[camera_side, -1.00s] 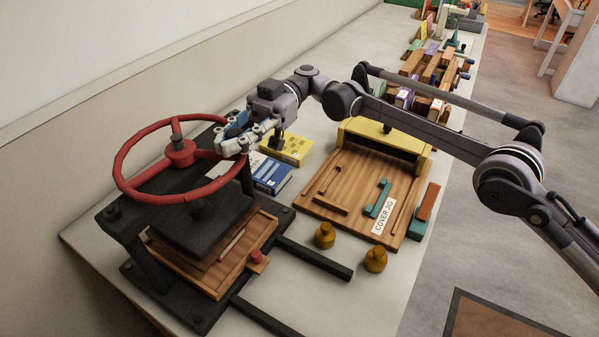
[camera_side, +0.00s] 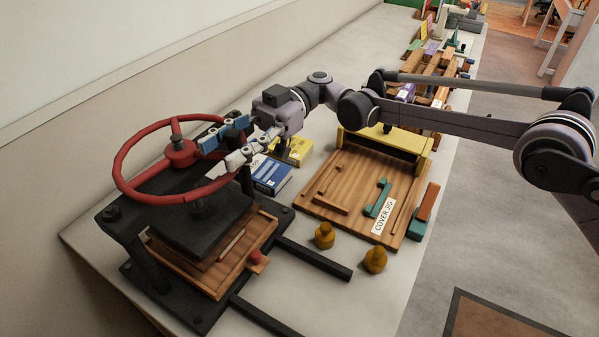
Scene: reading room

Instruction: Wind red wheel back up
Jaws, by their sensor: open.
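The red wheel (camera_side: 128,191) lies level on top of the black press at the left, with spokes meeting at a red hub. The press plate (camera_side: 195,228) hangs above a wooden tray (camera_side: 243,262), and a gap shows between them. My gripper (camera_side: 218,150) is open at the right side of the wheel. One finger reaches over the wheel toward the hub and the other is near the right rim. I cannot tell whether either finger touches the wheel. The gripper hides part of the wheel's right rim.
Blue and yellow books (camera_side: 268,175) lie just right of the wheel, below my gripper. A wooden cover jig (camera_side: 340,212) stands further right, with two brass knobs (camera_side: 325,235) in front. Two black rails (camera_side: 310,258) stick out from the press. More books and blocks stand behind.

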